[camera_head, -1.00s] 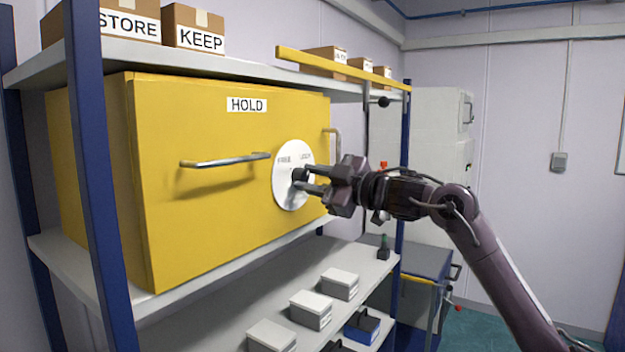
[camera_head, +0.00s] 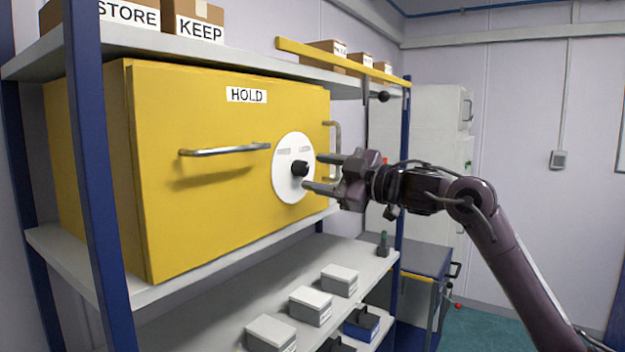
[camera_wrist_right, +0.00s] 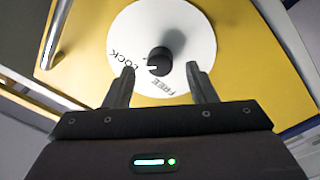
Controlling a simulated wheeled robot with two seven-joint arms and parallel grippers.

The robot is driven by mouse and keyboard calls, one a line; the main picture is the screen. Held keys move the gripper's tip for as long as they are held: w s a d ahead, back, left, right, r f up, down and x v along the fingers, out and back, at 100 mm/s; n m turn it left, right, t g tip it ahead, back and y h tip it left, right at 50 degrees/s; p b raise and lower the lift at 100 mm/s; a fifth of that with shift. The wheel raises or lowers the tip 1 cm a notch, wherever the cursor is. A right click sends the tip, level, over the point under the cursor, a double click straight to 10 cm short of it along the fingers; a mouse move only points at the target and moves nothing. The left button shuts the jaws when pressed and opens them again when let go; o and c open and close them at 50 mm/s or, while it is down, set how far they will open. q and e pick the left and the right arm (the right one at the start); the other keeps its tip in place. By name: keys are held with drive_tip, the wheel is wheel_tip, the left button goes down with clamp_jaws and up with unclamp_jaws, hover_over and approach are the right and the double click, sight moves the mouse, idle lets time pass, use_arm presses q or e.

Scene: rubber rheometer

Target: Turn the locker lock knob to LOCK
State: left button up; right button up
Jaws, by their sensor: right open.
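The yellow locker (camera_head: 220,190) labelled HOLD stands on a shelf. Its front carries a round white dial (camera_head: 283,182) with a black lock knob (camera_head: 299,169) at the centre. In the right wrist view, the knob (camera_wrist_right: 159,61) has a white pointer mark on its left side, towards the LOCK lettering (camera_wrist_right: 124,50); FREE (camera_wrist_right: 160,86) is nearer the gripper. I cannot tell whether the pointer meets LOCK exactly. My right gripper (camera_head: 312,173) is open and empty, just off the dial; its fingers (camera_wrist_right: 160,80) are apart from the knob. My left gripper is not in view.
A bar handle (camera_head: 225,150) sticks out left of the dial, and another handle (camera_head: 337,140) stands right of it. A blue shelf post (camera_head: 100,190) is at the left. Small grey boxes (camera_head: 312,304) sit on the lower shelf. Open room lies right of the locker.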

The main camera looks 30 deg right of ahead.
drive_tip(key=b+v, duration=0.3)
drive_tip(key=v, duration=0.2)
drive_tip(key=shift+s+f, duration=0.15)
